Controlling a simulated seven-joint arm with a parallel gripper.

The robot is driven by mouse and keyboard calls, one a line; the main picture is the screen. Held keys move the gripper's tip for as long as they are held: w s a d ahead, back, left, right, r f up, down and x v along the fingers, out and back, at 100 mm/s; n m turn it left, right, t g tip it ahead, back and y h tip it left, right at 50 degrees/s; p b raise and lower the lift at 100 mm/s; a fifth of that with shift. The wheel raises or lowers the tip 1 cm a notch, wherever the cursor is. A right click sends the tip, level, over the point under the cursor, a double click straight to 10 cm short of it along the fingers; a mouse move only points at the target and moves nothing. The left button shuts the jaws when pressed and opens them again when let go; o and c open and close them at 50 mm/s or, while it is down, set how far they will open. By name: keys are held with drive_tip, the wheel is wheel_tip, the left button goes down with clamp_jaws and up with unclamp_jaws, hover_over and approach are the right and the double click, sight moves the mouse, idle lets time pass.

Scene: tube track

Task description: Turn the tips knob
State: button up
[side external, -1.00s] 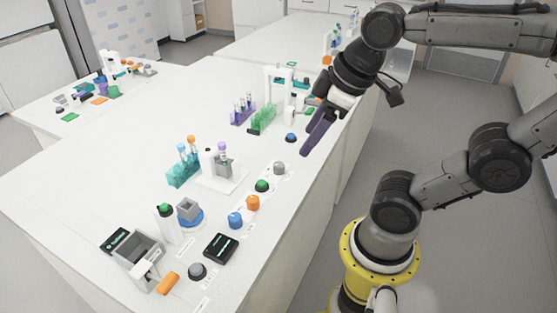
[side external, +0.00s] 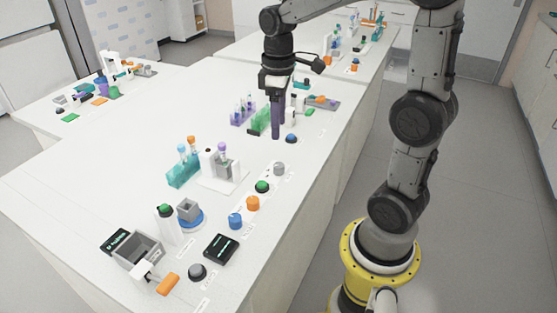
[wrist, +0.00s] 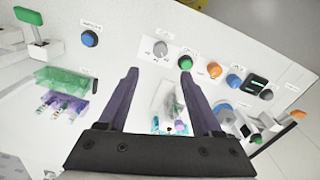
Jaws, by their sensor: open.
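Several round knobs stand along the bench's right edge, and I cannot read which label says tips. A grey knob (side external: 279,168) with markings around it also shows in the wrist view (wrist: 160,48), just beyond the space between my fingertips. Near it are a green knob (side external: 262,186), an orange knob (side external: 252,203) and a blue knob (side external: 236,220). Another blue knob (side external: 291,138) stands apart, close to my fingers in the side view. My gripper (side external: 276,137) has purple fingers pointing down above the bench. In the wrist view my gripper (wrist: 158,74) is open and empty.
A green rack (wrist: 62,79) and a purple rack (side external: 243,113) with tubes are near my gripper. A teal tube rack (side external: 183,172) and a white stand (side external: 224,178) are farther forward. A black display box (side external: 221,247) sits near the front knobs. The bench's left middle is clear.

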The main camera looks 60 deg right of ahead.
sight(278, 165)
wheel_tip(278, 165, down, 12)
drive_tip(key=shift+r, duration=0.1)
idle(0.4)
clamp_jaws()
